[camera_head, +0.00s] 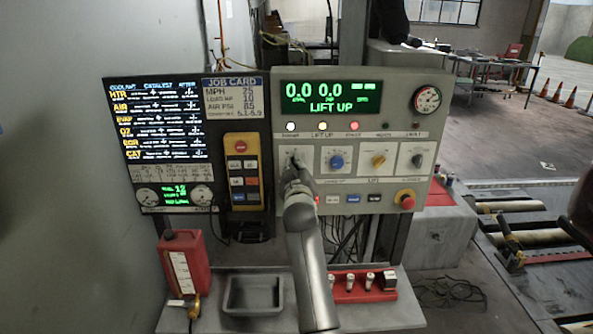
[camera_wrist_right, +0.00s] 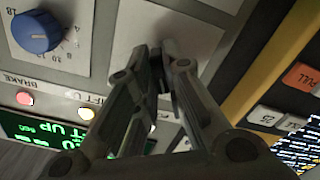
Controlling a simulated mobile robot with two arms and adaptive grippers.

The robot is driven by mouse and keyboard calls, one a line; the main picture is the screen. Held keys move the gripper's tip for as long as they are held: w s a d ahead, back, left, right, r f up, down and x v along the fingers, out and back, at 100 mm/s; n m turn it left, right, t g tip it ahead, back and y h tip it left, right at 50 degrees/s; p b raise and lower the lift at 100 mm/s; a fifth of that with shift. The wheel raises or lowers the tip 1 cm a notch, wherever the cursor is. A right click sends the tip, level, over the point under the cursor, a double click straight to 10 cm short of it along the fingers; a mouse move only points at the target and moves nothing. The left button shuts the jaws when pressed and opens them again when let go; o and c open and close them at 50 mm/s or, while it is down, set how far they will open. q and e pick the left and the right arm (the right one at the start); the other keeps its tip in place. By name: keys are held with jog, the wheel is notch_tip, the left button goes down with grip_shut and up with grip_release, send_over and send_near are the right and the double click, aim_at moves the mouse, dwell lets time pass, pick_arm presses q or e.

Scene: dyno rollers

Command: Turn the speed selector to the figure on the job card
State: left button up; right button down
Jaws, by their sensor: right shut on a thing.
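The job card (camera_head: 232,98) on the left of the console reads MPH 25, load 10 and air PSI 85. The control panel (camera_head: 262,90) has a row of knobs under a green display (camera_head: 330,97) showing 0.0, 0.0 and LIFT UP. My right gripper (camera_head: 293,163) is shut on a dark knob (camera_wrist_right: 155,72) at the left end of the row. My fingers hide most of that knob, and its scale and pointer cannot be read. My left gripper is not in view.
A blue knob (camera_head: 337,161), a yellow knob (camera_head: 378,160) and a black knob (camera_head: 417,160) sit to the right. A red emergency button (camera_head: 405,198) is below them. A yellow pendant (camera_head: 242,143) hangs close on the left. A grey tray (camera_head: 231,309) stands below.

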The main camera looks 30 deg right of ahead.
aim_at(296, 127)
jog(key=m, duration=0.3)
jog(key=shift+f+b, duration=0.1)
jog(key=shift+b, duration=0.3)
jog(key=shift+m, duration=1.4)
jog(key=c, duration=1.5)
grip_release()
jog(key=shift+r, duration=0.25)
notch_tip(296, 127, up, 10)
jog(key=shift+f, duration=0.15)
